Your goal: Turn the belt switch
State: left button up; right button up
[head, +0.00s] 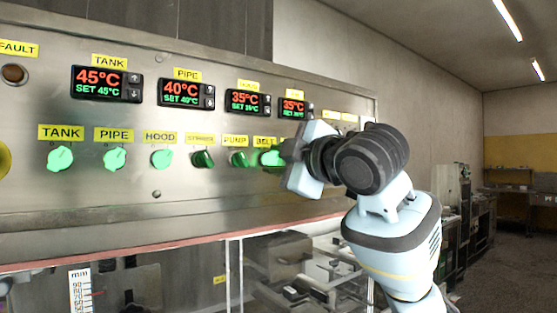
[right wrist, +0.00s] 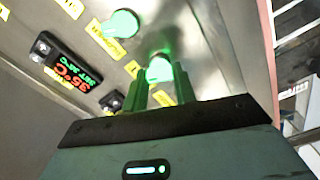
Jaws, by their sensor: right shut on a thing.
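The belt switch (head: 270,157) is a lit green knob under a yellow BELT label (head: 264,141) on the steel panel. It is the rightmost knob that I can see in the head view. My right gripper (head: 280,154) reaches it from the right and partly hides it. In the right wrist view the gripper's green fingers (right wrist: 162,90) stand on either side of the glowing belt knob (right wrist: 158,69) and are shut on it. The knob's pointer angle is hard to read there. My left gripper is in neither view.
More green knobs stand to the left in the same row: pump (head: 239,159), a dark one (head: 203,159), hood (head: 161,158), pipe (head: 115,158) and tank (head: 60,158). Red-and-green temperature displays (head: 107,84) sit above. A glass-sided machine is below; floor is open at right.

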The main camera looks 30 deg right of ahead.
jog(key=shift+m, duration=0.6)
jog(key=o, duration=1)
jog(key=shift+s, duration=0.15)
jog(key=s, duration=0.7)
jog(key=shift+s+d, duration=0.25)
jog(key=shift+d, duration=0.05)
